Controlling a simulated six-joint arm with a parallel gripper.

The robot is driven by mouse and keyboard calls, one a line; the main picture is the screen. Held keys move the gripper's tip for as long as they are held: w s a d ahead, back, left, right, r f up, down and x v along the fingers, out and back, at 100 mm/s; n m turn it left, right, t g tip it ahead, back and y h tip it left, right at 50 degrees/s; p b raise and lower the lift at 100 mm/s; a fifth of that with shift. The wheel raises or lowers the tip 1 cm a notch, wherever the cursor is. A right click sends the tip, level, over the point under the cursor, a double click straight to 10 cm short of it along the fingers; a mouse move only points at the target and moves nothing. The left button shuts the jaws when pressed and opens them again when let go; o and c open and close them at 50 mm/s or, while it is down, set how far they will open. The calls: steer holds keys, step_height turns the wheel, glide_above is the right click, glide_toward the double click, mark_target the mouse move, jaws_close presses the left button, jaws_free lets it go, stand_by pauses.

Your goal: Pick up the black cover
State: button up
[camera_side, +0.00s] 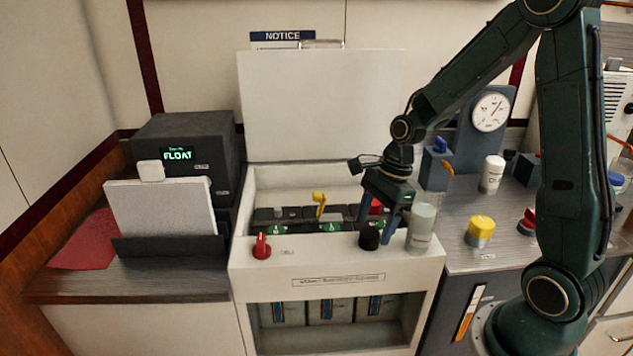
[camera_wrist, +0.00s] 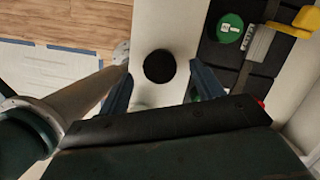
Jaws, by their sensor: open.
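The black cover (camera_side: 369,238) is a short dark round piece on the white front ledge of the open cabinet (camera_side: 250,285). In the wrist view the black cover (camera_wrist: 159,66) is a dark disc on the pale ledge, seen beyond and between my finger tips. My gripper (camera_side: 377,219) is open and empty, pointing down just above the cover. Its two blue fingers (camera_wrist: 162,78) are spread to either side of the cover in the wrist view. I cannot tell the exact gap between the tips and the cover.
A clear cylinder (camera_side: 422,228) stands close on the right of the cover. A red knob (camera_side: 262,246) is at the ledge's left. Behind lies the breaker row with a yellow lever (camera_side: 319,204) and green discs (camera_wrist: 230,28). A yellow button (camera_side: 481,230) is on the right counter.

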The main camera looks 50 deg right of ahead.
mark_target(371, 233)
steer(key=shift+x, duration=1.2)
steer(key=c, duration=1.1)
steer(key=shift+o, duration=0.2)
steer(key=shift+r, duration=0.1)
step_height(371, 233, up, 20)
steer(key=shift+f, duration=0.1)
